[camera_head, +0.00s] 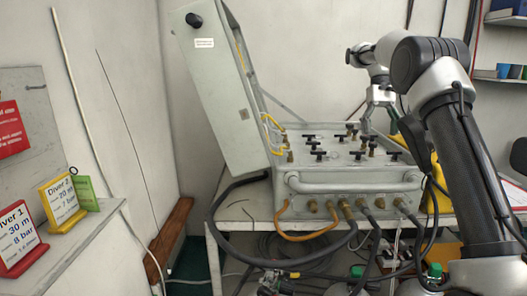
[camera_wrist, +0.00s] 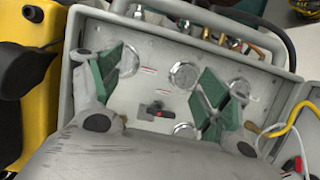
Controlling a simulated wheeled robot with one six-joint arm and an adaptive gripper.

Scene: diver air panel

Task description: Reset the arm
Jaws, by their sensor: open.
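My arm reaches over the grey air panel (camera_head: 340,178) from the right in the head view. My gripper (camera_head: 372,112) hangs above the back right part of the panel, pointing down. In the wrist view my gripper (camera_wrist: 157,88) is open, its two green-padded fingers apart with nothing between them. The fingers and gripper body hide parts of the panel. I cannot tell the exact gap between fingertips and panel.
The panel's lid (camera_head: 220,90) stands open on the left. Hoses (camera_head: 310,235) hang from its front. A yellow object (camera_wrist: 25,80) is beside the panel. Diver cards (camera_head: 17,238) stand on a shelf at far left. Yellow and white cables (camera_wrist: 290,135) run near the lid.

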